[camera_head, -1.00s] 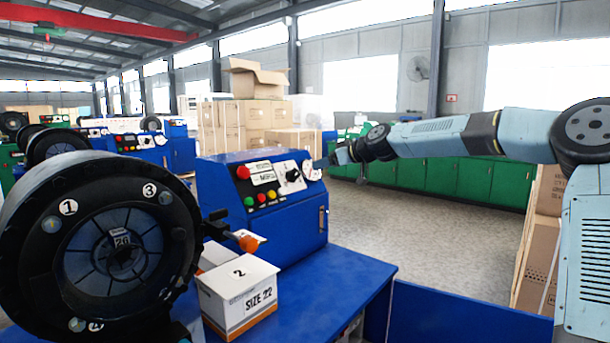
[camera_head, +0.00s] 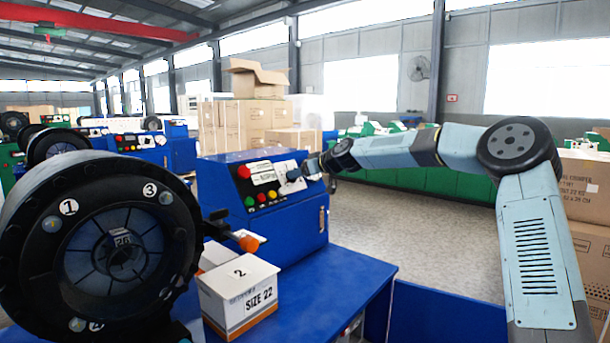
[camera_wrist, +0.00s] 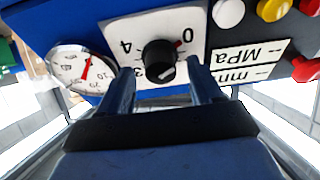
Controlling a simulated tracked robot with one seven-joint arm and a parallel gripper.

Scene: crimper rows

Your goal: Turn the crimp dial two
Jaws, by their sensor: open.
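The crimp dial (camera_wrist: 159,60) is a black round knob on a white plate marked with numbers, among them 0, 3 and 4. It shows in the wrist view between the two fingers of my gripper (camera_wrist: 163,80). The fingers are open, one on each side of the knob, with gaps visible. In the head view my gripper (camera_head: 304,171) is at the right end of the blue control box (camera_head: 305,222), in front of the dial plate. There it largely hides the dial.
A round gauge with a red needle (camera_wrist: 85,68) is left of the dial in the wrist view. Coloured buttons (camera_head: 262,197) are on the box. A carton marked SIZE 22 (camera_head: 222,302) sits on the blue bench beside the large black crimper head (camera_head: 45,285).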

